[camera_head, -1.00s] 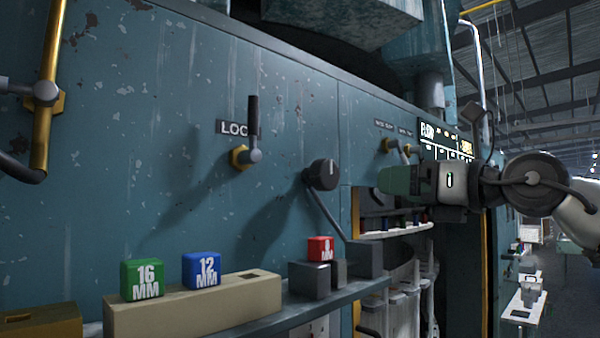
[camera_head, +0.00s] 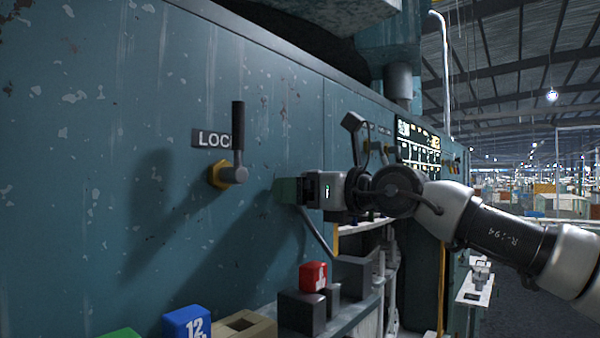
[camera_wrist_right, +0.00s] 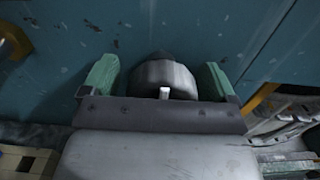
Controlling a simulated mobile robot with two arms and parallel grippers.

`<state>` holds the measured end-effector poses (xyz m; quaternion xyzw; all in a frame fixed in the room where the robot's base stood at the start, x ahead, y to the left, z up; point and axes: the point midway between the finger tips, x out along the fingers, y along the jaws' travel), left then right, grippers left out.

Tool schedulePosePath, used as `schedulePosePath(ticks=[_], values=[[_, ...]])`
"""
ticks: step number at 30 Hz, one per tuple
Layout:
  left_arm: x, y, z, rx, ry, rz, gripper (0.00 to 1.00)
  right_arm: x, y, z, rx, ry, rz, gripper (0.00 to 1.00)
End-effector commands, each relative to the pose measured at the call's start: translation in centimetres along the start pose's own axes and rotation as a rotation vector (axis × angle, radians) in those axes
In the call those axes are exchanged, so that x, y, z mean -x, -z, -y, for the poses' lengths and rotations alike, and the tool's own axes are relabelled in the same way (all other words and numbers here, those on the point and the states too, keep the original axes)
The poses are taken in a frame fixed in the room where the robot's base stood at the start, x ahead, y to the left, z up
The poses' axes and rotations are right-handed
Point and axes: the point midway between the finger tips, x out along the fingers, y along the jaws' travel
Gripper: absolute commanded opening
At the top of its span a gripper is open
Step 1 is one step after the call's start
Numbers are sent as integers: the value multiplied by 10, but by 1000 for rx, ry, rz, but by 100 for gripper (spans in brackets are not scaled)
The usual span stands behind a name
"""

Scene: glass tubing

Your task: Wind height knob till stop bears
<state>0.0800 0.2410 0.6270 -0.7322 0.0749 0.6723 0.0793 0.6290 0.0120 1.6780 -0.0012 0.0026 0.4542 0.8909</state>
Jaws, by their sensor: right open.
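My right gripper (camera_head: 285,190) is at the teal panel, its green-padded fingers hiding most of the knob in the head view. In the right wrist view the round dark grey knob (camera_wrist_right: 165,76), with a white mark on its rim, sits between the two open fingers (camera_wrist_right: 158,80). Gaps show on both sides, so the fingers do not appear to grip it. A thin grey rod (camera_head: 318,234) slants from near the knob down to the grey blocks on the shelf. Which part is the stop I cannot tell. My left gripper is not in view.
A black-handled lever (camera_head: 238,140) with a brass nut stands left of the gripper by a LOCK label. A red marked cube (camera_head: 313,275) sits by dark blocks (camera_head: 302,312) on the shelf. A blue 12 cube (camera_head: 187,322) is at lower left. The aisle at right is open.

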Motion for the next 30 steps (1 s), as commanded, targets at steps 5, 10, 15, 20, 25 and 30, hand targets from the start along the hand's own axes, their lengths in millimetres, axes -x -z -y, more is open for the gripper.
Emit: schedulePosePath(ticks=[5, 10, 15, 20, 25, 30], values=[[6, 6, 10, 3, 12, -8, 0, -7, 0, 0, 0, 1, 0, 89], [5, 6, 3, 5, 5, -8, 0, -8, 1, 0, 0, 1, 0, 89], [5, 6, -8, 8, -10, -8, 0, -8, 1, 0, 0, 0, 0, 70], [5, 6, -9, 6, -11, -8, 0, -7, 0, 0, 0, 1, 0, 46], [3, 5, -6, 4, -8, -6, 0, -7, 1, 0, -5, 1, 1, 40], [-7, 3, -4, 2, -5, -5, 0, -7, 3, 0, -44, 1, 3, 40]])
